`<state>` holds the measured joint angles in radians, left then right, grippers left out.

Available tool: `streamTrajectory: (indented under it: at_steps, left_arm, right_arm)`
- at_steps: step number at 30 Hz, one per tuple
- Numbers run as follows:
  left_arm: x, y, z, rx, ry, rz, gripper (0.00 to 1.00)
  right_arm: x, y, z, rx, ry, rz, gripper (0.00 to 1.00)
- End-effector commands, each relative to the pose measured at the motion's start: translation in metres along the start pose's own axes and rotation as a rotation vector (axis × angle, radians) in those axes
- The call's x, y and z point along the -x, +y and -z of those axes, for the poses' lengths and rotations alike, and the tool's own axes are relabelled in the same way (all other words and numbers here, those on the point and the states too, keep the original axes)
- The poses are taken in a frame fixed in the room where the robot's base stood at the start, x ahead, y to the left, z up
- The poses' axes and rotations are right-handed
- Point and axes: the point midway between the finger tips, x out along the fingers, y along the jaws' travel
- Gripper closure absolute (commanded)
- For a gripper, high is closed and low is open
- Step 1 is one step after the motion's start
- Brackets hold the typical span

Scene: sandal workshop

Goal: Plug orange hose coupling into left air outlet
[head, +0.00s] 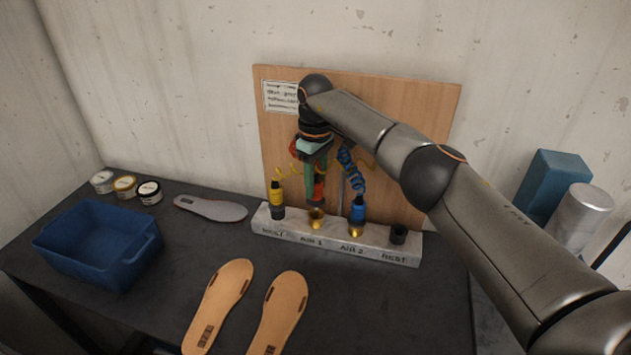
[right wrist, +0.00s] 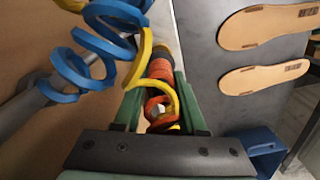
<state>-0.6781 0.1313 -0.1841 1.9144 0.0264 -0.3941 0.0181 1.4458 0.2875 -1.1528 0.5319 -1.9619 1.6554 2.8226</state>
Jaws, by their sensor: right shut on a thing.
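The orange hose coupling (head: 319,190) hangs upright in my right gripper (head: 316,172), just over the left air outlet (head: 316,218), a brass socket marked AIR 1. The brass shows below the coupling's dark lower end; I cannot tell whether they touch. In the right wrist view, the green fingers of my right gripper (right wrist: 158,108) are shut on the orange coupling (right wrist: 160,69), with coiled hose in front of it. The blue coupling (head: 357,210) stands in the right outlet, AIR 2 (head: 355,231). My left gripper is out of view.
The yellow coupling (head: 276,192) stands in the left rest; the right rest (head: 398,234) is empty. The blue coiled hose (head: 350,167) hangs close to my right gripper. Insoles (head: 218,304), a blue bin (head: 95,245) and small jars (head: 125,187) lie on the dark bench.

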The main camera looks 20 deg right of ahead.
Motion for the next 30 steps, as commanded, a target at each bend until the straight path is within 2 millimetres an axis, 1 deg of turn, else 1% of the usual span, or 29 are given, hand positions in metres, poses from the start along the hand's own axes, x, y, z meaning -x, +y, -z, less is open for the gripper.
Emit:
streamTrajectory:
  at_steps: [30]
  left_arm:
    - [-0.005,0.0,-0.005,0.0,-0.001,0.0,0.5]
  right_arm:
    - [-0.021,0.0,0.0,0.0,0.001,0.0,1.0]
